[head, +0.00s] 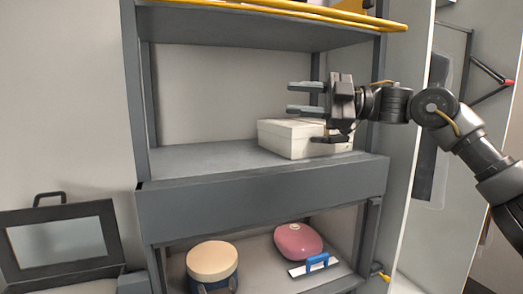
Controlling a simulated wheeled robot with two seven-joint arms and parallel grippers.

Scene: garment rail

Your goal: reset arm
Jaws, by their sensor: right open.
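My right arm comes in from the right edge. Its gripper (297,98) points left, with its two fingers apart and nothing between them. It is above and in front of a white lidded box (284,139) on the middle shelf (190,161), and it hides part of the box's right side. I cannot tell whether the wrist touches the box. My left gripper is not in view.
A grey shelf rack (263,198) fills the middle. Its lower shelf holds a round beige-lidded container (212,261), a pink case (298,241) and a blue-handled trowel (317,262). Yellow bars (290,12) lie on top. An open dark case (60,241) stands at left.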

